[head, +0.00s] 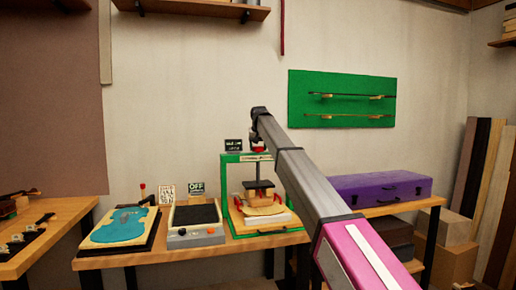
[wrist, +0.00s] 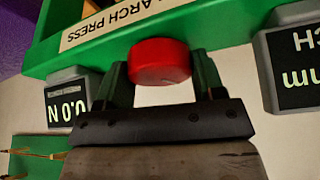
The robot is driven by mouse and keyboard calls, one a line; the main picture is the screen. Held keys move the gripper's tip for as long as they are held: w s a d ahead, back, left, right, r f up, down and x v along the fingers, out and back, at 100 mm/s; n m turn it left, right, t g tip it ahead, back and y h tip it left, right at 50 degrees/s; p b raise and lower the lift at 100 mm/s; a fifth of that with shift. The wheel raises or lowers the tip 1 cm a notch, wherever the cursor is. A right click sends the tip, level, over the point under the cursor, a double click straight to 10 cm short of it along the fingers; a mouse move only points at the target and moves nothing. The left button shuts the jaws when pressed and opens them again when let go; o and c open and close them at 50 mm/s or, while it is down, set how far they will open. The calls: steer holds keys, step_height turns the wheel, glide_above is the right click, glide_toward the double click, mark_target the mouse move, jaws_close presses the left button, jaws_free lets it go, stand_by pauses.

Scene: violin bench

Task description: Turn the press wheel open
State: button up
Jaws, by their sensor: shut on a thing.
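The green arch press (head: 231,190) stands on the bench in the head view, its plate above a pale wooden piece (head: 263,210). The press wheel is a red round knob at the top of the frame; it shows in the wrist view (wrist: 160,58), and partly in the head view (head: 257,150) under my arm's end. My gripper (wrist: 162,80) is shut on the wheel, one dark finger on each side of it. In the head view my gripper (head: 257,142) is small and mostly hidden by my own wrist.
A display reading 0.0 N (wrist: 72,115) and another marked mm (wrist: 300,65) flank the wheel. Left of the press are a scale-like device (head: 195,222) and a blue violin-shaped piece (head: 122,225). A purple case (head: 380,187) lies to the right, behind my arm.

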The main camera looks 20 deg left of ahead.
steer(key=n+y, duration=0.1)
steer(key=n, duration=0.2)
steer(key=n+g+y, duration=0.1)
steer(key=n, duration=0.3)
steer(key=shift+w+d+g, duration=0.1)
steer(key=shift+w+g, duration=0.05)
steer(key=shift+g, duration=0.15)
steer(key=n+g, duration=0.1)
steer(key=n, duration=0.2)
steer(key=n+g+y, duration=0.1)
steer(key=n, duration=0.2)
steer(key=shift+w, duration=0.1)
steer(key=shift+n+g, duration=0.3)
steer(key=shift+n, duration=0.1)
steer(key=o, duration=0.9)
steer(key=v, duration=1.1)
